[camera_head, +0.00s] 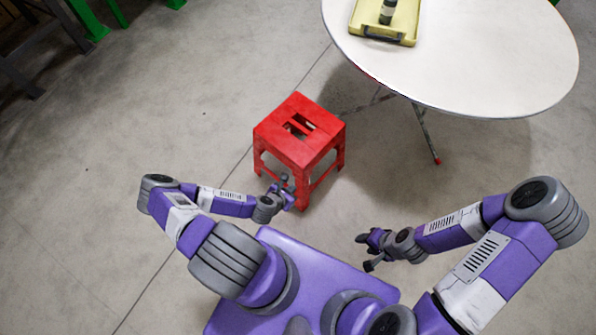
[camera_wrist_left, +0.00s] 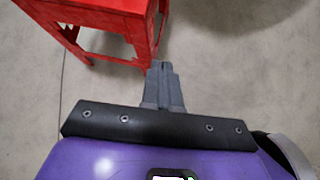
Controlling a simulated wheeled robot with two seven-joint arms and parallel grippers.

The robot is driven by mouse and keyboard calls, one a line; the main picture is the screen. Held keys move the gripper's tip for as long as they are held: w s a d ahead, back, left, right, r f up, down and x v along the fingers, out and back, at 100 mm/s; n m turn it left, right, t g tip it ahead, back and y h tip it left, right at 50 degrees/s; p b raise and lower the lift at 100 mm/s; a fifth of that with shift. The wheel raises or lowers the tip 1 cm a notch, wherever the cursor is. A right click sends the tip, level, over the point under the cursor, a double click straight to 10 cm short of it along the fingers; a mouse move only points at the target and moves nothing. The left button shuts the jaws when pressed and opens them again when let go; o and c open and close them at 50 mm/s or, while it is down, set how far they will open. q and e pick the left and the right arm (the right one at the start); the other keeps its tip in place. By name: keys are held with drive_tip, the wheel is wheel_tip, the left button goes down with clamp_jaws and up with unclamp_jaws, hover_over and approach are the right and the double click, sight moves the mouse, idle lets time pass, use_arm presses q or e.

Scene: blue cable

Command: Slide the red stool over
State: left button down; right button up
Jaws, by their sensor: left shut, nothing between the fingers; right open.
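The red stool (camera_head: 322,146) stands upright on the floor in the middle of the head view, with a slot in its square seat. Its seat edge and legs also show at the upper left of the left wrist view (camera_wrist_left: 125,22). My left gripper (camera_head: 284,181) is shut and empty at the stool's near side, by its legs. In the left wrist view its closed fingers (camera_wrist_left: 162,68) point at the stool's right leg; whether they touch it I cannot tell. My right gripper (camera_head: 364,253) is open and empty over the floor, to the right of and nearer than the stool.
A round white table (camera_head: 480,60) stands at the upper right, its thin leg (camera_head: 425,130) reaching the floor right of the stool. A yellow tray (camera_head: 402,30) with a dark bottle (camera_head: 388,10) lies on it. Green stools stand at the top left. The floor left of the stool is clear.

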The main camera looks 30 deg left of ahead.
use_arm(q)
drive_tip(key=a+n+y, duration=0.1)
drive_tip(key=a+n, duration=0.1)
drive_tip(key=b, duration=0.5)
approach(301, 169)
drive_tip(key=x, duration=0.4)
drive_tip(key=shift+f, duration=0.55)
drive_tip(key=shift+w, duration=0.5)
drive_tip(key=shift+w+r, duration=0.1)
